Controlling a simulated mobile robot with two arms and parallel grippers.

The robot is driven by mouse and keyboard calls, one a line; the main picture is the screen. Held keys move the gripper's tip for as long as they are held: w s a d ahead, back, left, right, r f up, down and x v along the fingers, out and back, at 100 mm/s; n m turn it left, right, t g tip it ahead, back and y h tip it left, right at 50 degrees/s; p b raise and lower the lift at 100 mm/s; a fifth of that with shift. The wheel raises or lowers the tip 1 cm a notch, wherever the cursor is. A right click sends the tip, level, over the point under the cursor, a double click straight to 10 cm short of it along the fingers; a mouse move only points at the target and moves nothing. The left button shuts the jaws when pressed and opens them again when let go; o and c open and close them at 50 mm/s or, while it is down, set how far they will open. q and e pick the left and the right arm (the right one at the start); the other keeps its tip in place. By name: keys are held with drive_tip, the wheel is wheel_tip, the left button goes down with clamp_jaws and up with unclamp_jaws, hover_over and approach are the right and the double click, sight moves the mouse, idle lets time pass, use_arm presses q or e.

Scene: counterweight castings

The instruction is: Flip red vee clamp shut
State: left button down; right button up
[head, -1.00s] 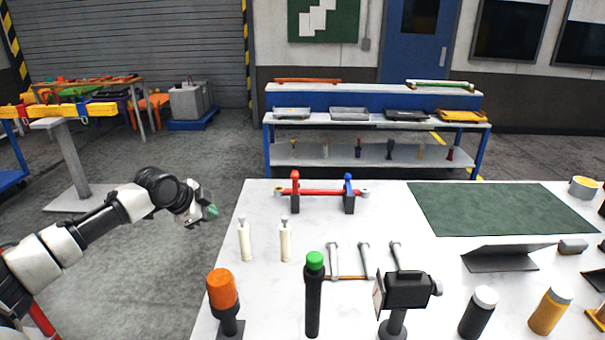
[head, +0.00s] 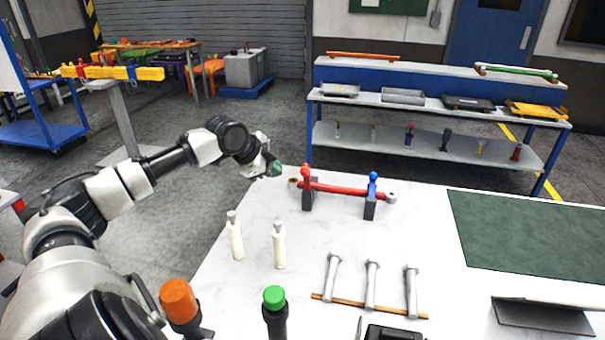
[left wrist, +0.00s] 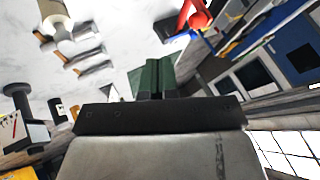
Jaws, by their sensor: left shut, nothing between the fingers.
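The red vee clamp (head: 306,173) stands upright at the left end of a red bar (head: 340,190), above a dark vee block (head: 308,201). A blue clamp (head: 373,181) stands at the right end over another dark block (head: 369,210). My left gripper (head: 277,168), with green fingertips, is just left of the red clamp, apart from it, shut and empty. In the left wrist view its green fingers (left wrist: 158,77) are together, and a red part (left wrist: 197,18), which looks like the red clamp, shows at the top.
Two white bottles (head: 236,238) (head: 279,246) stand in front of the clamps. Metal pins (head: 371,285) lie on a wooden strip nearby. An orange-topped post (head: 179,302) and a green-topped one (head: 274,300) stand nearer. A green mat (head: 530,235) lies right.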

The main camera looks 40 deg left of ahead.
use_arm(q)
drive_tip(key=w+f+p, duration=0.4)
drive_tip(key=w+f, duration=0.3)
drive_tip(key=w, duration=0.3)
drive_tip(key=shift+w+a+f, duration=0.2)
drive_tip(key=shift+a, duration=0.1)
use_arm(e)
drive_tip(key=r, duration=0.4)
drive_tip(key=shift+w+a, duration=0.15)
drive_tip(key=shift+w, duration=0.15)
use_arm(q)
drive_tip(key=shift+r, duration=0.2)
use_arm(e)
drive_tip(key=shift+r, duration=0.1)
